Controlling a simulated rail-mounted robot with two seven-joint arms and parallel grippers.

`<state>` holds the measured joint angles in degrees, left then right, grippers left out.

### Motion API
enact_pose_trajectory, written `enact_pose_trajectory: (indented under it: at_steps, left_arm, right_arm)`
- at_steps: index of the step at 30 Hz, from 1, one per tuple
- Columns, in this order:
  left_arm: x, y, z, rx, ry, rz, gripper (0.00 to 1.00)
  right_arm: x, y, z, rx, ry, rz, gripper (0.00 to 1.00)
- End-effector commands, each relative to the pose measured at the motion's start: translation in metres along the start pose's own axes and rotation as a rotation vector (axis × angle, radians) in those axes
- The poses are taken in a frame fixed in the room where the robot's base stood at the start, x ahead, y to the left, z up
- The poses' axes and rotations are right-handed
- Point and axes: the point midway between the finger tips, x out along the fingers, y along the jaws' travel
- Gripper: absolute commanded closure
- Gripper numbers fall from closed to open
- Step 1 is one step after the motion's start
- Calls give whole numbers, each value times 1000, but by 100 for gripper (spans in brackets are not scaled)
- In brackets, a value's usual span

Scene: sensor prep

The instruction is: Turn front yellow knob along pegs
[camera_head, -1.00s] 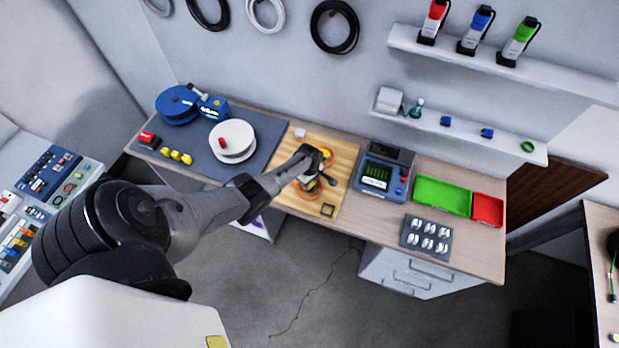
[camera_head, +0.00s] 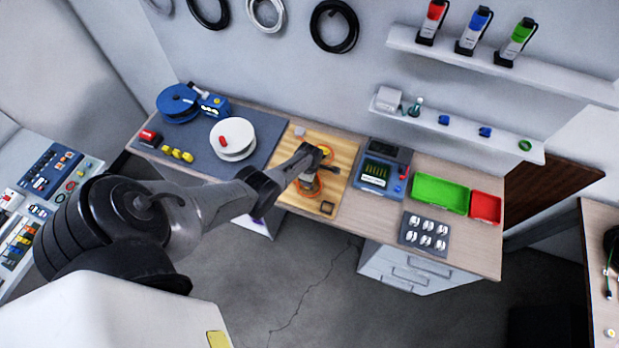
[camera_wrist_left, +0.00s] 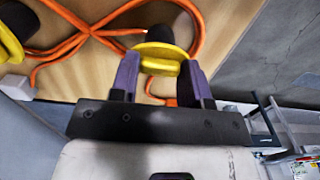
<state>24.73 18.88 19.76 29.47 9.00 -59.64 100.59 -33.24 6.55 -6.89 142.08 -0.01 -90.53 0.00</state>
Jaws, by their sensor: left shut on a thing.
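In the left wrist view, a yellow knob (camera_wrist_left: 160,58) with a dark top sits between the two purple fingers of my left gripper (camera_wrist_left: 160,80), which is shut on it. An orange cable (camera_wrist_left: 110,22) loops past this knob in a crossing shape over a wooden board (camera_wrist_left: 75,85). A second yellow knob (camera_wrist_left: 12,42) with a dark peg shows at the upper left. In the head view, my left gripper (camera_head: 312,178) is over the board (camera_head: 345,150), and my arm hides much of the cable and the gripped knob. My right gripper is not in view.
A grey mat (camera_head: 268,127) with spools lies left of the board. A blue device (camera_head: 378,175), a green tray (camera_head: 440,194) and a red tray (camera_head: 486,208) stand to the right. A small white block (camera_head: 300,131) sits at the board's back edge.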

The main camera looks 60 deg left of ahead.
Motion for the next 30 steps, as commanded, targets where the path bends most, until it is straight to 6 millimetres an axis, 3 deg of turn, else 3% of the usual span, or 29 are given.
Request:
enact_pose_trajectory:
  at_steps: [8,9,17,25,30]
  left_arm:
    - [0,0,-1,-3,1,-1,81]
    - [0,0,-1,-3,0,-1,56]
    - [0,0,0,-2,0,0,32]
    - [-2,0,0,-1,0,1,32]
    - [-21,1,0,-1,-1,2,32]
  right_arm:
    - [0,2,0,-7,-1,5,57]
    - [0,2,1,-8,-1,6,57]
    - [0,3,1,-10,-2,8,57]
    - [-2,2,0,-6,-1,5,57]
    - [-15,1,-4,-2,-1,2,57]
